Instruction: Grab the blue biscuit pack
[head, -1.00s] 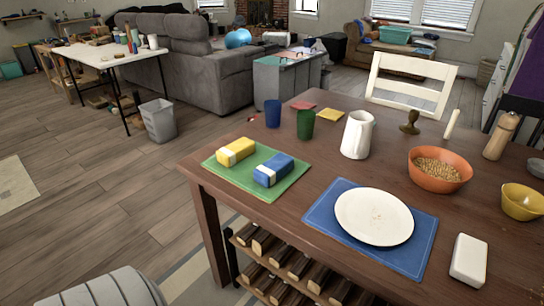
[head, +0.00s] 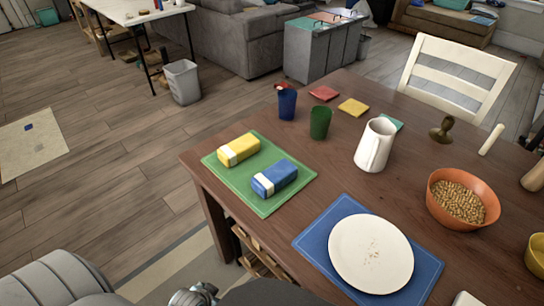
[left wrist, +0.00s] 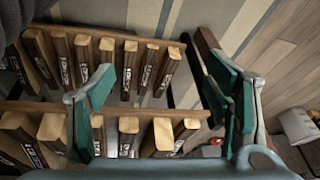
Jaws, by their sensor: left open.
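The blue biscuit pack (head: 285,176), with a white band at one end, lies on the green placemat (head: 267,205) at the table's left corner in the head view. A yellow pack (head: 240,149) lies beside it on the same mat, a small gap apart. My left gripper (left wrist: 160,98) is open with nothing between its teal-padded fingers. The blue pack does not show in the left wrist view. My right gripper is in neither view.
A blue cup (head: 286,105), green cup (head: 319,123) and white pitcher (head: 376,145) stand behind the packs. A white plate (head: 371,254) is to the right. Open floor lies left.

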